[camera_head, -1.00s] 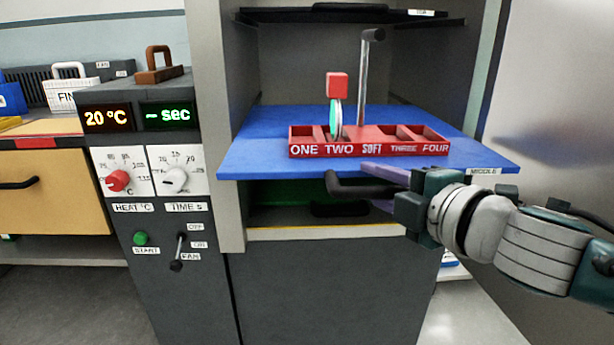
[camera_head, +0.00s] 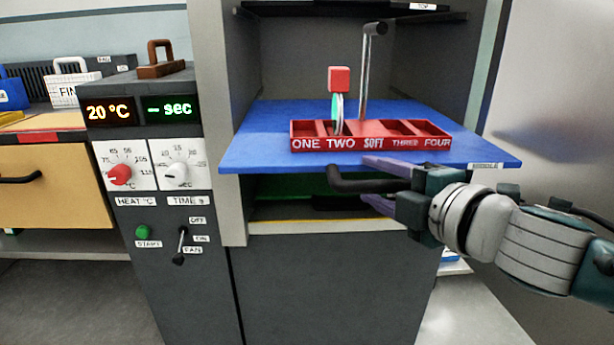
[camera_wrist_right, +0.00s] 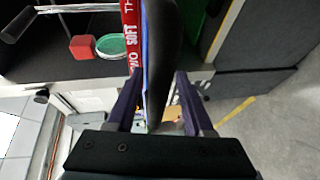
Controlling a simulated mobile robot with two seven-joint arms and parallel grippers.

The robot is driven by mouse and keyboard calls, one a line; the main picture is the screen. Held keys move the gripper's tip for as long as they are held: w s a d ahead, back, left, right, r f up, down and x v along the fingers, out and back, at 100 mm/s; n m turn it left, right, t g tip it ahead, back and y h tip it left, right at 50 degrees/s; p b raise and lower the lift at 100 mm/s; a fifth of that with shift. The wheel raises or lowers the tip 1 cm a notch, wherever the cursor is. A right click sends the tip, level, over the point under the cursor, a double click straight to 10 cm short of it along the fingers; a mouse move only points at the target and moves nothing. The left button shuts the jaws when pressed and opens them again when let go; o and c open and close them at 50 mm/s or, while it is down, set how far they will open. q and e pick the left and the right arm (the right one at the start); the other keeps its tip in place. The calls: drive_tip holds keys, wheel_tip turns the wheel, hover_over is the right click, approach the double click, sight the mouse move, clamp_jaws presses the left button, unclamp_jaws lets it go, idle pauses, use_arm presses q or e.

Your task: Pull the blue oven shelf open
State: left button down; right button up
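The blue oven shelf (camera_head: 265,148) sticks out of the oven front, past the side wall. Its black handle (camera_head: 350,184) hangs at the front edge; in the right wrist view the handle (camera_wrist_right: 160,55) runs between the fingers. My right gripper (camera_head: 388,187) is at the handle's right part, one purple finger above and one below. In the right wrist view the fingers (camera_wrist_right: 158,100) stand apart, with gaps beside the handle. A red tray (camera_head: 370,143) labelled ONE, TWO, SOFT, THREE, FOUR sits on the shelf. My left gripper is not in view.
A red block (camera_head: 339,78), a green disc (camera_head: 337,113) and a grey post (camera_head: 365,75) stand at the tray. A black top shelf (camera_head: 340,10) is above, a green shelf (camera_head: 290,186) below. The control panel (camera_head: 160,165) is left; a pale panel (camera_head: 560,100) is right.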

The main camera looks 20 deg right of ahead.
drive_tip(key=p+v, duration=0.1)
drive_tip(key=v, duration=0.9)
drive_tip(key=shift+p, duration=0.3)
